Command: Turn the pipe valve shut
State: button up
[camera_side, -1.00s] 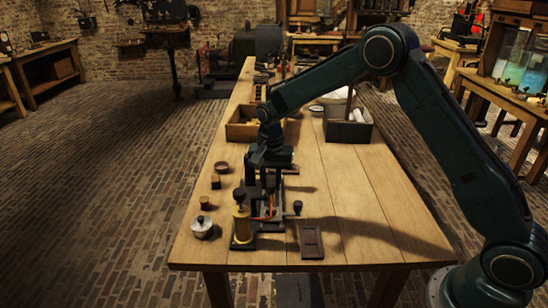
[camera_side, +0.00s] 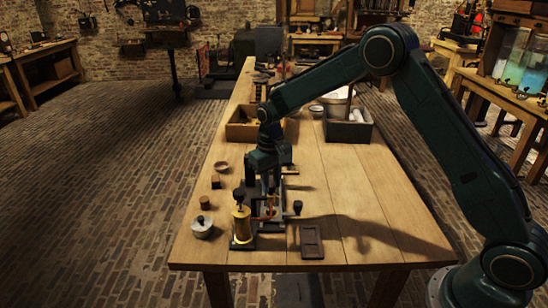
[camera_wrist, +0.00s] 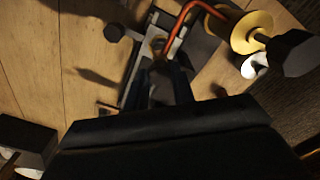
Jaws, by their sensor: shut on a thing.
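My gripper (camera_side: 266,192) points down over the dark apparatus at the near end of the workbench. In the wrist view its two dark fingers (camera_wrist: 164,72) are close together at the apparatus, beside a bent copper-red pipe (camera_wrist: 181,18). The fingers are shut on what seems to be the pipe valve, which they mostly hide. A small brass-coloured part (camera_wrist: 158,43) shows just beyond the fingertips. The pipe also shows in the side view (camera_side: 270,206). A brass cylinder with a black knob (camera_side: 241,222) stands upright at the left of the apparatus.
A lidded metal pot (camera_side: 201,228) and small wooden blocks (camera_side: 205,203) stand along the left table edge. A dark flat tray (camera_side: 311,242) lies to the right of the apparatus. A wooden box (camera_side: 240,131) and a dark bin (camera_side: 347,132) stand farther back. The right of the table is clear.

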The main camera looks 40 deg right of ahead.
aim_at(271, 185)
jog(key=n, duration=0.4)
jog(key=shift+n, duration=0.3)
jog(key=shift+w+n, duration=0.1)
jog(key=shift+n, duration=1.6)
jog(key=o, duration=1)
notch_tip(271, 185, up, 14)
